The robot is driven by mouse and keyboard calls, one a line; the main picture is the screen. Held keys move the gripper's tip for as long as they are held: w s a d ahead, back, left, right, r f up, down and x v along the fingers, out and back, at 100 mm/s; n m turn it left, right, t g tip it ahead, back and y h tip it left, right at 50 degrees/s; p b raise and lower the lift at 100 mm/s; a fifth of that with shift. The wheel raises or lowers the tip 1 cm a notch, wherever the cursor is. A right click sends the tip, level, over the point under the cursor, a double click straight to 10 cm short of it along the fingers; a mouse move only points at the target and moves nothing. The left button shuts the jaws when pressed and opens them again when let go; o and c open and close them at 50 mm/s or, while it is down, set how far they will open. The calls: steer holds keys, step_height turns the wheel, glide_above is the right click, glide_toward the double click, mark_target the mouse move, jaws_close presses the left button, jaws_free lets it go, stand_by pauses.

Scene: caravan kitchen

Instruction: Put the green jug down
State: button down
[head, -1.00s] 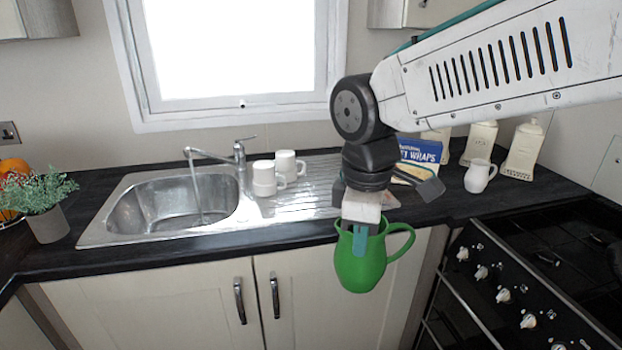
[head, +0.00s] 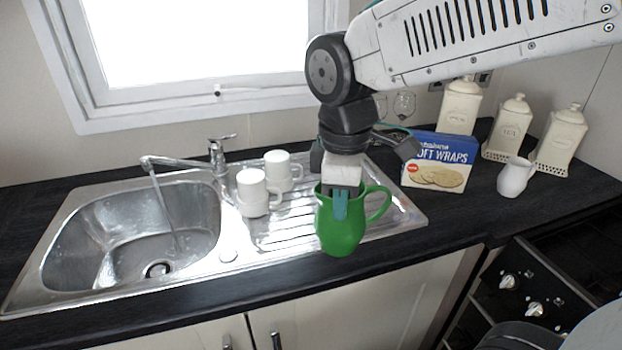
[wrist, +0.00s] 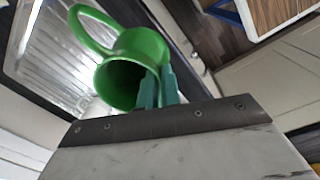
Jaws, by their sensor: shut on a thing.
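The green jug (head: 341,236) is upright in the head view, with its handle to the right. My gripper (head: 340,203) points down and is shut on the jug's near rim and wall. In the head view the jug overlaps the front edge of the ribbed steel drainer; I cannot tell exactly how high it hangs above it. In the wrist view the green jug (wrist: 118,82) shows its open mouth and handle, with the teal fingers of my gripper (wrist: 160,88) at its rim.
Two white mugs (head: 253,193) stand on the drainer (head: 404,214), left of the jug. The sink (head: 100,235) has running water. Dark worktop (head: 455,212) is clear right of the drainer.

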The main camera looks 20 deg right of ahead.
steer(key=w+d+f, duration=0.1)
steer(key=w+f, duration=0.1)
steer(key=w, duration=0.6)
steer(key=w+d+f, duration=0.2)
steer(key=w+f, duration=0.1)
steer(key=w, duration=0.4)
steer(key=shift+w+d, duration=0.25)
steer(key=shift+w, duration=0.15)
steer(key=shift+f, duration=0.15)
steer(key=c, duration=1.6)
jaws_free()
